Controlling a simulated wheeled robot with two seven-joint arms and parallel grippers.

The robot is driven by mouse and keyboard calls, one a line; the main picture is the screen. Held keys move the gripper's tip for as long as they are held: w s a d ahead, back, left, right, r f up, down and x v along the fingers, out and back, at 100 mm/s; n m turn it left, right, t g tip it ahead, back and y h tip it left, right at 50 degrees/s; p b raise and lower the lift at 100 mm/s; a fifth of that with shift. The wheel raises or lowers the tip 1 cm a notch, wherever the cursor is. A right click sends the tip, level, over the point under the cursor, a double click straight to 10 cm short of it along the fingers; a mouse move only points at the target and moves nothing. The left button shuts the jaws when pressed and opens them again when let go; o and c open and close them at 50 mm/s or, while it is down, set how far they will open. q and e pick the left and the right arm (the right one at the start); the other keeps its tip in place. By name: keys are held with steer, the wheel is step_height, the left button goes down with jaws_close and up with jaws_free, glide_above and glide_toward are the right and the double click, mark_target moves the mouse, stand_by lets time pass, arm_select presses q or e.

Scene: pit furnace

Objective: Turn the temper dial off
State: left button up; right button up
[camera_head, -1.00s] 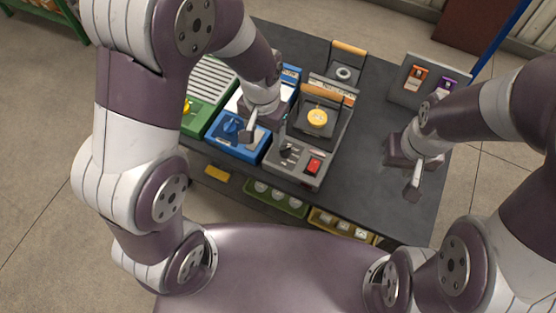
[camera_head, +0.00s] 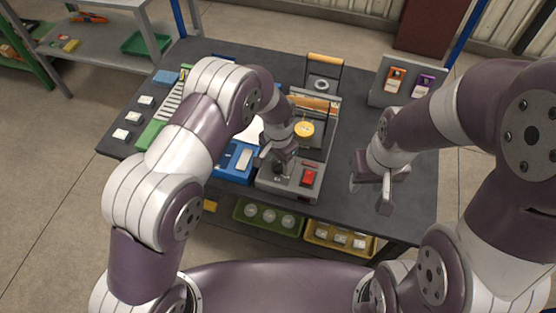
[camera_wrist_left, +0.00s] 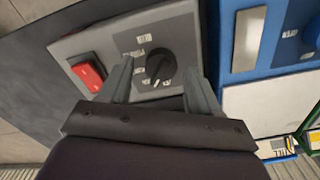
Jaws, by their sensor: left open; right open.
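The temper dial (camera_wrist_left: 160,65) is a round black knob with a pale pointer mark on a grey control panel (camera_wrist_left: 185,25). In the left wrist view it shows between and just beyond the fingers of my left gripper (camera_wrist_left: 158,80), which are apart with nothing held. I cannot tell if a finger touches the dial. In the head view my left gripper (camera_head: 277,158) is over the left part of the grey furnace unit's front panel (camera_head: 288,190), largely hiding the dial. My right gripper (camera_head: 369,192) is open and empty over the right part of the table.
A red switch (camera_head: 308,177) is beside the dial on the same panel. A blue unit (camera_head: 233,172) adjoins on the left. A yellow round piece (camera_head: 304,129) is behind the panel. A grey stand (camera_head: 378,92) with orange and purple items is at back right.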

arm_select(q)
steer(key=shift+f, duration=0.35)
steer(key=c, duration=1.1)
steer(key=shift+o, duration=0.2)
steer(key=shift+r, duration=0.1)
steer(key=n, duration=0.3)
steer(key=shift+a+n, duration=0.1)
steer(key=shift+n, duration=0.3)
steer(key=shift+w+n, duration=0.1)
steer(key=shift+n, duration=2)
steer(key=o, duration=1.1)
steer(key=shift+c, duration=0.2)
